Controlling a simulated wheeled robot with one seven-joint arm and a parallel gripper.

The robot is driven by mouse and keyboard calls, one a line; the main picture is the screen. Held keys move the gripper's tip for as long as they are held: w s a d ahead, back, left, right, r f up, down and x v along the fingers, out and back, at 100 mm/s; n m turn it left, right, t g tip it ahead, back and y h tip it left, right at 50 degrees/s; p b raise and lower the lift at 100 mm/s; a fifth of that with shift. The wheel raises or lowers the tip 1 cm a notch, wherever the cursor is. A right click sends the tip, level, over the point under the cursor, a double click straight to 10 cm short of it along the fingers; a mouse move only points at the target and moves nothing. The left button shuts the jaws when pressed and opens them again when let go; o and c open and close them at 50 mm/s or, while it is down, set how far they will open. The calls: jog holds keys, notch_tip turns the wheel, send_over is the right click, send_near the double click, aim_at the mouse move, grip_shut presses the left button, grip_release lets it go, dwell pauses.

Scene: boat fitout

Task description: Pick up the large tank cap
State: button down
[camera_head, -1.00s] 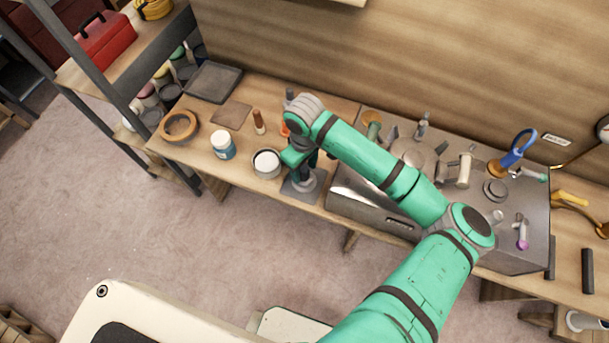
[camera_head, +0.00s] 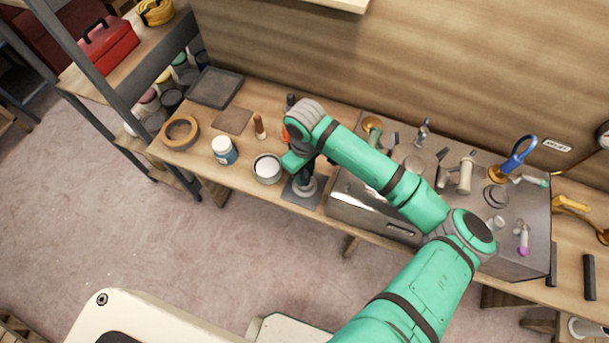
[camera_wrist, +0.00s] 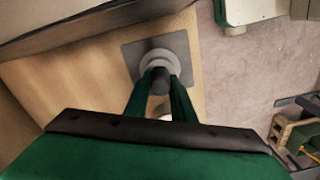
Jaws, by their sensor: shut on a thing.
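The large tank cap (camera_wrist: 162,60) is a light grey round disc with a darker raised knob in its middle. In the head view it (camera_head: 305,188) shows below my gripper (camera_head: 306,178), over a dark grey square mat (camera_head: 289,193) at the bench's front edge. In the wrist view my two green fingers (camera_wrist: 160,78) are shut on the knob from both sides. The mat also shows behind the cap in the wrist view (camera_wrist: 132,52). I cannot tell whether the cap touches the mat. My wrist hides part of the cap in the head view.
A white-topped tin (camera_head: 267,168) stands close left of my gripper, with a blue-labelled jar (camera_head: 224,150) beyond. A metal box (camera_head: 372,214) carrying several fittings stands close on the right. A tape roll (camera_head: 180,131) lies farther left.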

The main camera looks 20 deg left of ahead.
notch_tip(320, 180, up, 2)
jog(key=shift+r, duration=0.25)
jog(key=s+d+r, duration=0.2)
jog(key=s+r, duration=0.3)
jog(key=s, duration=0.1)
jog(key=s+d+r, duration=0.3)
jog(key=s+r, duration=0.1)
jog(key=s, duration=0.3)
jog(key=shift+d+r, duration=0.3)
jog(key=shift+r, duration=0.05)
